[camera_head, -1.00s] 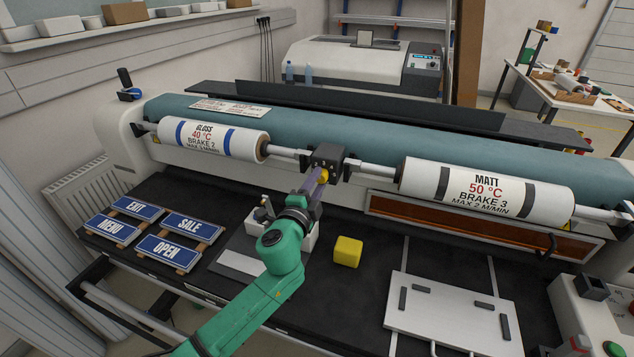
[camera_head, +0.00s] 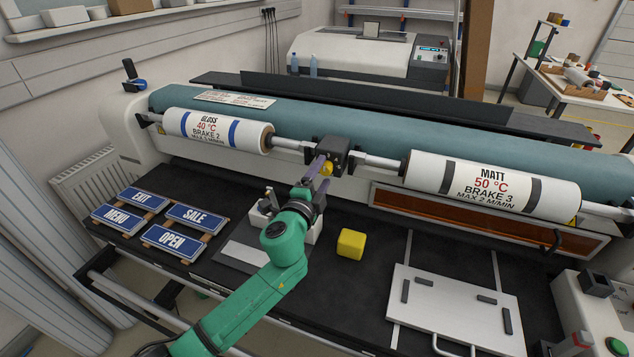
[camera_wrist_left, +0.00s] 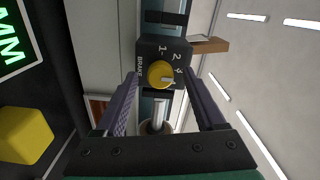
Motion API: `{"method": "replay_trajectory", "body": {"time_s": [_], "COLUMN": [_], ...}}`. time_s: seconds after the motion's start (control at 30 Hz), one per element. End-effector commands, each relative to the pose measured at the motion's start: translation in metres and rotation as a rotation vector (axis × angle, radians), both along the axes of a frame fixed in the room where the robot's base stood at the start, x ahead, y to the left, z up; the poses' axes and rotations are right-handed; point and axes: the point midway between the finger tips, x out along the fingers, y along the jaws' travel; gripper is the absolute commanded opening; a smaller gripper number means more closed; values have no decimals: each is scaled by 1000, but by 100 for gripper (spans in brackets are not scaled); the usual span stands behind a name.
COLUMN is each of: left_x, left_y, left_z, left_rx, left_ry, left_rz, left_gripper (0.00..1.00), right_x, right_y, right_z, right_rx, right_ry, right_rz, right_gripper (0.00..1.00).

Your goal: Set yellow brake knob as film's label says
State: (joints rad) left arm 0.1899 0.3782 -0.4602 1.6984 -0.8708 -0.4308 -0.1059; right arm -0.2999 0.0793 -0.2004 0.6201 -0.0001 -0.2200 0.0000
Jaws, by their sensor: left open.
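The yellow brake knob (camera_head: 326,168) sits on a black block (camera_head: 333,154) between the two film rolls. In the left wrist view the yellow knob (camera_wrist_left: 158,74) has a pale pointer toward the picture's right, near a mark I cannot read surely; 1 and 2 are readable. My left gripper (camera_head: 319,177) is open, its fingers (camera_wrist_left: 162,88) on either side of the knob with gaps showing. The left film roll (camera_head: 216,132) reads GLOSS, 40 °C, BRAKE 2. The right film roll (camera_head: 490,187) reads MATT, 50 °C, BRAKE 3. My right gripper is out of view.
A yellow cube (camera_head: 351,243) lies on the dark bench right of my arm. Blue signs, including SALE (camera_head: 201,219), lie at the left. A pale board (camera_head: 455,308) lies at the front right. A teal roller (camera_head: 400,120) runs behind the film rolls.

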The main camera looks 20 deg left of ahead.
Motion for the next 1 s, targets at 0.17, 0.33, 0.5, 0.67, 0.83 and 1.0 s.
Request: {"method": "replay_trajectory", "body": {"time_s": [0.17, 0.33, 0.5, 0.67, 0.83, 1.0], "left_x": [-25, -74, -121, -141, -144, -144], "left_y": [2, 4, 8, 9, 9, 9], "left_z": [-3, -7, -6, -3, 0, 0], "left_rx": [0, 0, 0, 0, 1, 1], "left_ry": [3, 5, 4, 3, 1, 1], "left_rz": [-2, -3, -1, -1, 0, 0], "left_gripper": [72, 72, 72, 72, 72, 72], "right_x": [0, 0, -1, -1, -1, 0], "right_y": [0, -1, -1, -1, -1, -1], "right_z": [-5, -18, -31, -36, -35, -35], "right_rx": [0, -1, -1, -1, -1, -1], "right_ry": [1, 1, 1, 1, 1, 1], "right_rz": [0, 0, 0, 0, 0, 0], "right_gripper": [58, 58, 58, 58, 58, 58]}}
